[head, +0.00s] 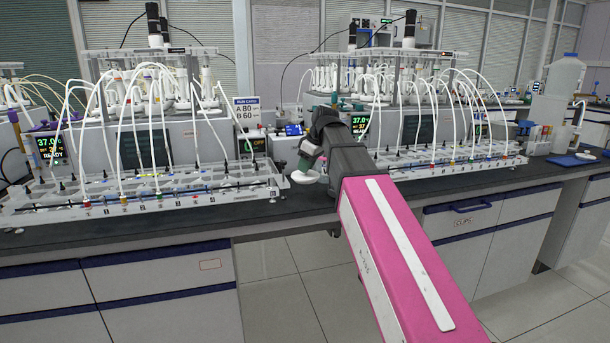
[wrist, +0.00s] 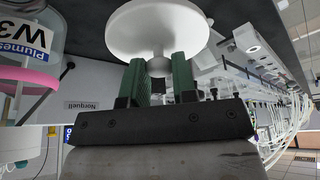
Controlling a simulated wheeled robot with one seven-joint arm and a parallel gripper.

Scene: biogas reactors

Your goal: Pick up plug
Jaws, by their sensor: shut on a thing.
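The plug is a white piece with a wide round disc and a narrow stem; it fills the top middle of the wrist view (wrist: 157,28). My gripper (wrist: 158,70) has green fingers shut on the stem, with the disc beyond the fingertips. In the head view my gripper (head: 306,163) is over the front edge of the dark bench, and the plug (head: 304,178) shows as a small white shape below the fingertips. I cannot tell in the head view whether the plug touches the bench.
A reactor rack with white tubes (head: 140,200) stands on the left of the bench, another (head: 450,155) on the right. A sign (head: 247,112) stands between them. In the wrist view a labelled vessel with a pink ring (wrist: 28,75) is close at the left.

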